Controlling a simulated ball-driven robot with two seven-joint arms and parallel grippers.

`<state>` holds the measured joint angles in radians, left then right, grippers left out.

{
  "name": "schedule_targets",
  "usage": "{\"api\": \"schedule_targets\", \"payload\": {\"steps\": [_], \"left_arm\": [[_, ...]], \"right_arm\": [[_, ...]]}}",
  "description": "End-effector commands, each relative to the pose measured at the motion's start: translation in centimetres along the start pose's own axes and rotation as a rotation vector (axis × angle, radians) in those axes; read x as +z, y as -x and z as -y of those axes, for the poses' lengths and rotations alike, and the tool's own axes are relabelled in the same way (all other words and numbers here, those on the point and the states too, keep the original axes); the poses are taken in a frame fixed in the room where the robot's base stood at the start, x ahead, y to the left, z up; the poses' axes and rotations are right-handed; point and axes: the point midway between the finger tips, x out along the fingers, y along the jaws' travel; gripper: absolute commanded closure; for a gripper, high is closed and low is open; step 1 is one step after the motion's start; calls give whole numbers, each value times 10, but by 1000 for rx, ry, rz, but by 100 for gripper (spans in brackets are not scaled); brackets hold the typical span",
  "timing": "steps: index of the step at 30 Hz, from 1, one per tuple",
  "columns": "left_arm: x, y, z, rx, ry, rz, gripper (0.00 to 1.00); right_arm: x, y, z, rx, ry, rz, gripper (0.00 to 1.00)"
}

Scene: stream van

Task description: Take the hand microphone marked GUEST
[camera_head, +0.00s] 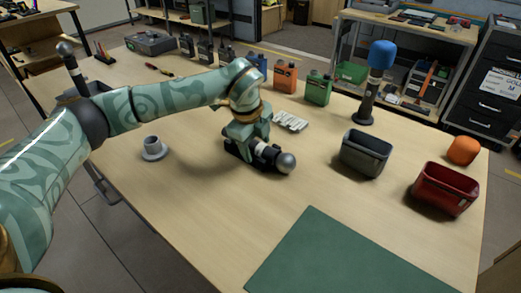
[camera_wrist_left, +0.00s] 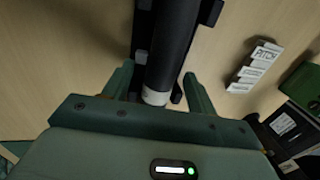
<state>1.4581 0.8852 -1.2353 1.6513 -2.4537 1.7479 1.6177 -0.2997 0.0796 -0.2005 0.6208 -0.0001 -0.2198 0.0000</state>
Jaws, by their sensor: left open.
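A hand microphone (camera_head: 284,161) with a dark body, white bands and a grey ball head lies on the table, on or beside a dark holder. My left gripper (camera_head: 250,147) is right above its handle end. In the left wrist view, the dark handle (camera_wrist_left: 172,45) with a white end band lies between the open fingers of my left gripper (camera_wrist_left: 158,72), with gaps on both sides. I can read no GUEST mark on it. A blue-headed microphone (camera_head: 372,85) stands upright at the back right. A grey-headed one (camera_head: 71,68) stands at the far left. My right gripper is out of view.
White label tags (camera_head: 290,121), one reading PITCH in the wrist view, lie just behind. The front holds a green mat (camera_head: 340,262).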

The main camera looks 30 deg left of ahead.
Motion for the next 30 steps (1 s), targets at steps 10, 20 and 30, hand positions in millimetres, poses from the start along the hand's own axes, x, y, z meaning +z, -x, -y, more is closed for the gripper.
{"api": "schedule_targets", "payload": {"steps": [10, 20, 30], "left_arm": [[0, 1, 0, -1, 0, 0, 99], [0, 18, 4, -5, 0, 0, 99], [24, 104, -18, -10, 1, 3, 99]], "right_arm": [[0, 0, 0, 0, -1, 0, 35], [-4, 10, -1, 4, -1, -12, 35], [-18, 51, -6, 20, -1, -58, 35]]}}
